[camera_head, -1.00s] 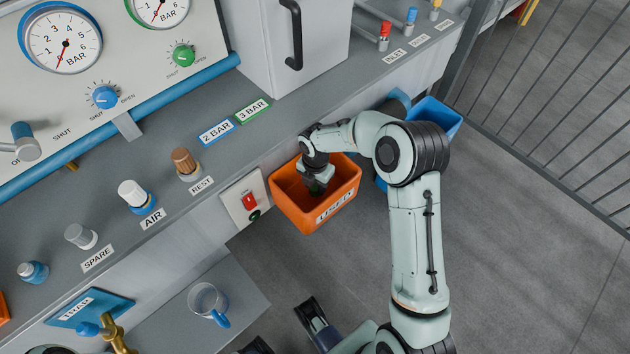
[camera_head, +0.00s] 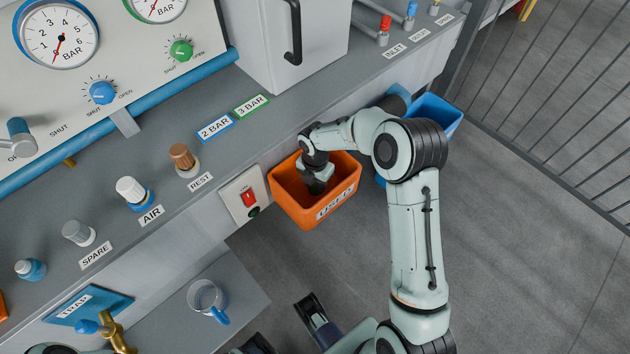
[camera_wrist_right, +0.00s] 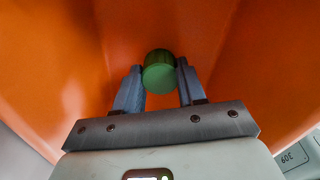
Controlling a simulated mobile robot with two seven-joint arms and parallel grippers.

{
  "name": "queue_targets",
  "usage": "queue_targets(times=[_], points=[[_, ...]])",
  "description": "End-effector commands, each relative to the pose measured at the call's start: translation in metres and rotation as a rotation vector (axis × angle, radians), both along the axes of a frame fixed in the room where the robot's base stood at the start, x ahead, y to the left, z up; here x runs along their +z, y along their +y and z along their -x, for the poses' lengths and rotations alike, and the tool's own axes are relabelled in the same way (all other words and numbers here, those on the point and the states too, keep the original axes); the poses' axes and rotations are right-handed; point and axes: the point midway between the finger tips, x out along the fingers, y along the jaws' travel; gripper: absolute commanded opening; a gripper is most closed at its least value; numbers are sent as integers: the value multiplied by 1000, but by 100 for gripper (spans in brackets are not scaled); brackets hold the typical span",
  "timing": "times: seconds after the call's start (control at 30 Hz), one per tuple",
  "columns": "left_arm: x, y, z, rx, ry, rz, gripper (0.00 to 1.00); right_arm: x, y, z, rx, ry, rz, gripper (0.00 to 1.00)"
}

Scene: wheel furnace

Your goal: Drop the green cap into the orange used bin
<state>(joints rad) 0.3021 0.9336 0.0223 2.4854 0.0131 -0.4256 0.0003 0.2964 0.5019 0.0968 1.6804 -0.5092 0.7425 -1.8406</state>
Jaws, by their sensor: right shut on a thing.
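The green cap (camera_wrist_right: 159,72) sits between the two fingertips of my right gripper (camera_wrist_right: 160,82) in the right wrist view. The right gripper is shut on it. In the head view my right gripper (camera_head: 316,186) points down inside the orange used bin (camera_head: 335,207), below its rim. The cap is hidden there by the gripper. Orange bin walls (camera_wrist_right: 235,60) surround the cap in the wrist view. At the bottom edge of the head view, my left gripper (camera_head: 283,322) shows partly, its dark fingers apart and nothing seen between them.
A blue bin (camera_head: 436,117) stands behind my right forearm. The grey bench with its red switch plate (camera_head: 245,197) borders the orange bin on the left. Floor to the right is clear up to a railing.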

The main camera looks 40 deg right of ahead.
Motion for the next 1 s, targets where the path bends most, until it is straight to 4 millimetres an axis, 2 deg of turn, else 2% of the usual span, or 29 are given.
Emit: queue_targets(times=[0.2, 0.23, 0.3, 0.67, 0.87, 1.0], points=[[-3, 0, 0, 0, 1, 0, 58, -5, 0, 0, 0, 0, 0, 0], [-2, 0, 0, 0, 1, 0, 58, -4, 0, 0, 0, 0, 0, 50], [-2, 0, 0, 0, 1, 0, 58, -4, 0, 0, 0, 0, 0, 70], [-1, 0, -3, 2, -9, -1, 58, -4, 0, 0, 0, 0, 0, 70], [6, 0, -1, 0, -2, 0, 58, 30, -1, -1, -1, -6, 1, 70], [11, 0, 2, -2, 7, 2, 58, 64, -1, -1, -1, -7, 2, 70]])
